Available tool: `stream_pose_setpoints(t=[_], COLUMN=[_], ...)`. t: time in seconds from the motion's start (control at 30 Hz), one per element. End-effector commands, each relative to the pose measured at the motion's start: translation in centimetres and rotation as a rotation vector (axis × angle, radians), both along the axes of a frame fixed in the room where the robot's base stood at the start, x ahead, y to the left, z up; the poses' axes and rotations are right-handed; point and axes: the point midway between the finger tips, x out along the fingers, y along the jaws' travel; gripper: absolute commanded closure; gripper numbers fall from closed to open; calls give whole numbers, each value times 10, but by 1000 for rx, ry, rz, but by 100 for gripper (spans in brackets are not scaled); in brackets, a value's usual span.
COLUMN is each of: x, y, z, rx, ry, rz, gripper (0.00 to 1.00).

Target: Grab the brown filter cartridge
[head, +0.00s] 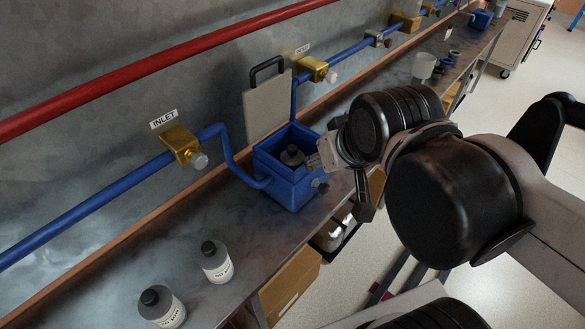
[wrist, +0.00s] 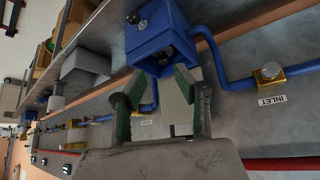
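The blue filter housing (head: 290,187) stands on the bench with its beige lid (head: 265,108) swung up. A dark grey-brown cartridge with a knob on top (head: 292,156) sits inside it; its lower part is hidden by the walls. In the wrist view the blue housing (wrist: 152,32) is ahead of the fingertips, and the dark cartridge (wrist: 168,56) shows in its opening. My gripper (wrist: 158,76) is open, with its green-padded fingers apart and nothing between them. In the head view it is at the housing's right side, partly hidden by my arm.
Blue pipe with brass valves (head: 182,146) runs along the wall, joining the housing. Two white bottles with dark caps (head: 216,262) (head: 161,307) stand on the bench at front left. Cardboard boxes (head: 290,286) sit below the bench. The bench between bottles and housing is clear.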

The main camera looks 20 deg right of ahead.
Motion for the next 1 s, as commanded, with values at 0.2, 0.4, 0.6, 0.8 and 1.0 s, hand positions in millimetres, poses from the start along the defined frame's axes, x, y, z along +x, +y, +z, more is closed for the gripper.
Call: stream_pose_setpoints(t=[0.2, 0.4, 0.6, 0.8, 1.0], x=[0, 0, 0, 0, 4], y=[0, 0, 0, 0, 0], z=[0, 0, 0, 0, 3], rx=[0, 0, 0, 0, 8], ry=[0, 0, 0, 0, 10], rz=[0, 0, 0, 0, -11], gripper=[70, 70, 46, 38, 38])
